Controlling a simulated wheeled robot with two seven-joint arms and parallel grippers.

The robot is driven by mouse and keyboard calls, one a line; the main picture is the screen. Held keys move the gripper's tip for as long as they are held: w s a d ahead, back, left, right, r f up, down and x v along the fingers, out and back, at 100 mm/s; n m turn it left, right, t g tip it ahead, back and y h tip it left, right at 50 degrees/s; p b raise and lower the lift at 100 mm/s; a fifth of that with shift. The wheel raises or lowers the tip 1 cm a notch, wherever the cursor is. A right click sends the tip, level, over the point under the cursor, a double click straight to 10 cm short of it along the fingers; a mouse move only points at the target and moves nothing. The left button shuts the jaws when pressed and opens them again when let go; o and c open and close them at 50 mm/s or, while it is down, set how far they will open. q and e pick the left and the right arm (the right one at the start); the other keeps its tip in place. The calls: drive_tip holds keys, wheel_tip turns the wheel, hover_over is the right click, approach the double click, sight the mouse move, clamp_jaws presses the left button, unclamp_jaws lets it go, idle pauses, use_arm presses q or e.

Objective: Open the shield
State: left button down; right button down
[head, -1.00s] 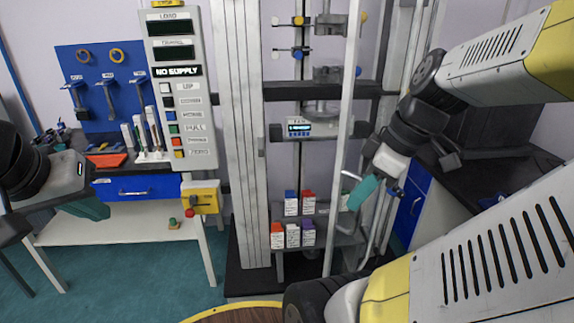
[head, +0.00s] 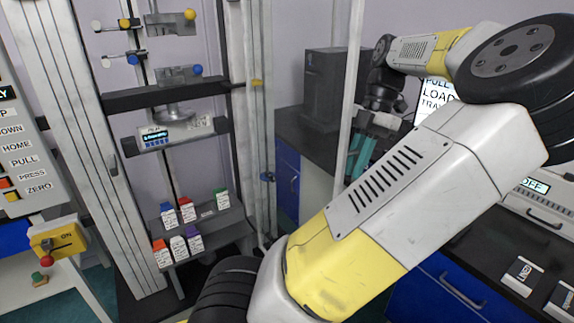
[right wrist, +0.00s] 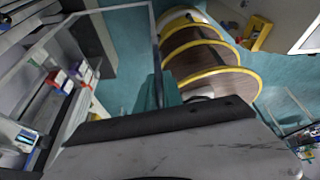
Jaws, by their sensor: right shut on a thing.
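The shield (head: 350,85) is a clear pane with a pale frame. Its free upright edge stands well out to the right of the test machine's columns, so it is swung open. My right gripper (head: 358,155) has its teal fingers at this edge and is shut on the shield's handle, which the fingers mostly hide. In the right wrist view the teal fingers (right wrist: 160,92) sit beside the shield's frame (right wrist: 154,40). My left gripper is not in view.
A dark bench (head: 310,138) with a grey box (head: 333,85) stands behind the shield. A yellow switch box (head: 57,238) is at the left.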

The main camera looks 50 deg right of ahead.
drive_tip(key=shift+s+d, duration=0.15)
drive_tip(key=shift+d, duration=0.7)
drive_tip(key=shift+s+d, duration=0.1)
drive_tip(key=shift+d, duration=0.7)
drive_tip(key=c, duration=1.5)
unclamp_jaws()
drive_tip(key=shift+r, duration=0.1)
drive_tip(key=shift+v, duration=3.85)
